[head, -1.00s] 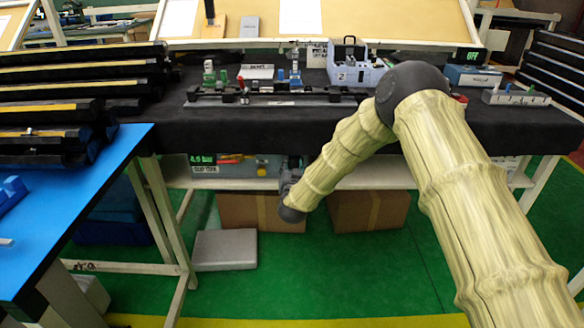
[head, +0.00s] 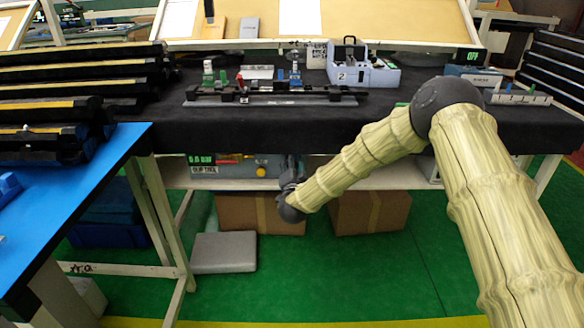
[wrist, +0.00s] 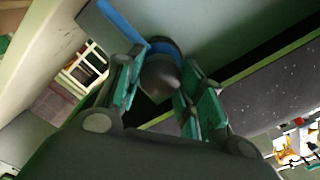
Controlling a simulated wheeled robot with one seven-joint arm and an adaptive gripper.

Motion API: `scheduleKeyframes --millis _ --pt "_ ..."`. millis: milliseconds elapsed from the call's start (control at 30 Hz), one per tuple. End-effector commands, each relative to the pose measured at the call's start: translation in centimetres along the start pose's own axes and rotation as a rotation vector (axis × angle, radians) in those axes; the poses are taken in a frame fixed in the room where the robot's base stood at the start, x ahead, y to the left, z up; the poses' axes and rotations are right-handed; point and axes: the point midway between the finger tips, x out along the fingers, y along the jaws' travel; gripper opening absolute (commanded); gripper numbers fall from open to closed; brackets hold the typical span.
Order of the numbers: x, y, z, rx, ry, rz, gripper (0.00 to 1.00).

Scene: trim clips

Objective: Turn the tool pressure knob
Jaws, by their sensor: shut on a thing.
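In the wrist view a dark round knob with a blue ring behind it (wrist: 162,74) stands out from a grey-green surface. My gripper (wrist: 160,92) has its green-padded fingers on either side of the knob and is shut on it. In the head view my gripper (head: 291,166) is small and dark under the bench front, at the right end of a grey-green panel box (head: 235,171). The box carries a green lit pressure display (head: 201,160) and a label under it. The knob itself is hidden in the head view.
A dark-covered bench (head: 290,120) with fixtures stands above the box. Cardboard boxes (head: 262,213) are underneath, and a grey case (head: 224,252) lies on the green floor. A blue-topped table (head: 75,190) is at left. The floor in front is clear.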

Motion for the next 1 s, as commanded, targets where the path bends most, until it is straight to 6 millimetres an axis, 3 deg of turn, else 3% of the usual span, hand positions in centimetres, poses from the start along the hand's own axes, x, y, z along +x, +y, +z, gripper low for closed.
scheduleKeyframes --millis 433,467,567,1000 --pt "-0.03 0.13 0.01 0.011 0.0 0.002 0.14" --pt "-0.03 0.13 0.01 0.011 0.0 0.002 0.4" --pt "-0.03 0.11 0.02 0.011 0.0 0.002 0.58" --pt "-0.57 0.0 0.11 0.01 -0.002 0.001 0.59"
